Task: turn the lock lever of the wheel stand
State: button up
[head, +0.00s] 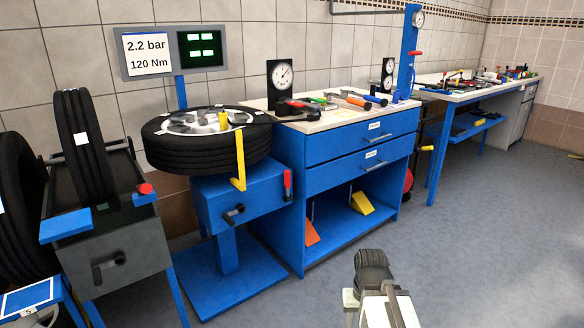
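The wheel stand (240,203) is a blue box on a post with a wide blue foot, left of centre. A wheel (208,155) with a black tyre lies flat on top of it. A red lever (288,184) stands about upright at the box's right side; a black handle (233,214) is on its front. I cannot tell for certain which is the lock lever. A yellow bracket (239,163) rises in front of the tyre. My gripper (371,262) is at the bottom, right of the stand and apart from it; its dark end shows no clear finger gap.
A blue cabinet (345,165) with tools on top stands right behind the stand. A grey unit (110,248) with an upright tyre is at the left. A long workbench (460,92) runs along the back right. Grey floor (480,240) is clear at the right.

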aim_at(287, 197)
jog(key=u, duration=0.35)
jog(key=i, duration=1.05)
jog(key=u, duration=1.15)
jog(key=k, duration=0.85)
jog(key=u, duration=0.05)
jog(key=i, duration=0.95)
jog(key=z, duration=0.1)
